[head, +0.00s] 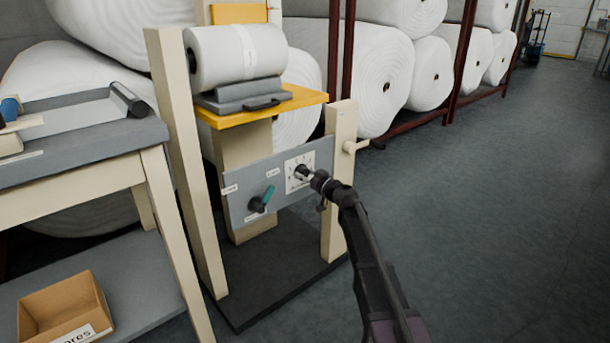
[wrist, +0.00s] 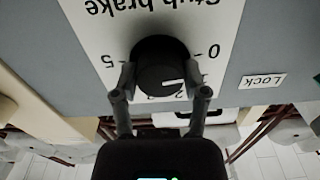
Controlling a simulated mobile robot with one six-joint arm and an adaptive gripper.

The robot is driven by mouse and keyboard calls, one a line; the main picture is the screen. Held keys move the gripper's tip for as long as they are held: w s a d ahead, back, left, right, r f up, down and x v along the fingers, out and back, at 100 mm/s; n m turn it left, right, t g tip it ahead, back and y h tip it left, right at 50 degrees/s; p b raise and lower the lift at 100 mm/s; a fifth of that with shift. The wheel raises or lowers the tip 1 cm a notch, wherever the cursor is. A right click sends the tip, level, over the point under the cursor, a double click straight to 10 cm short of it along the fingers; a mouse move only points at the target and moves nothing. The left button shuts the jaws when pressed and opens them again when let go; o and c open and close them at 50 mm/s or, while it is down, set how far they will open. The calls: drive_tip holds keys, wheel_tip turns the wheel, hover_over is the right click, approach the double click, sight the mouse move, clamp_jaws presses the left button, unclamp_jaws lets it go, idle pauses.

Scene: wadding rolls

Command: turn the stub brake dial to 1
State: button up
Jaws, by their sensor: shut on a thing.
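The stub brake dial is a round black knob (wrist: 158,62) on a white scale plate (wrist: 105,35), which appears upside down in the wrist view. My gripper (wrist: 160,88) has its two fingers on opposite sides of the knob, shut on it. The 5 is at the left, and the 2 shows below the knob. The fingertip partly covers the scale near the 1. In the head view my gripper (head: 318,181) reaches the dial plate (head: 293,183) and hides part of the dial.
A grey panel (head: 235,187) carries the dial and a green-handled lever (head: 265,198) to its left. A Lock label (wrist: 263,81) is beside the dial. A wadding roll (head: 235,55) sits above. A workbench (head: 95,150) stands left; open floor (head: 480,200) lies right.

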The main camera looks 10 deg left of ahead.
drive_tip(key=m, duration=0.4)
drive_tip(key=shift+w+a+m, duration=0.1)
drive_tip(key=shift+m, duration=1.5)
drive_tip(key=o, duration=1.2)
drive_tip(key=shift+c, duration=0.2)
drive_tip(key=v, duration=1.2)
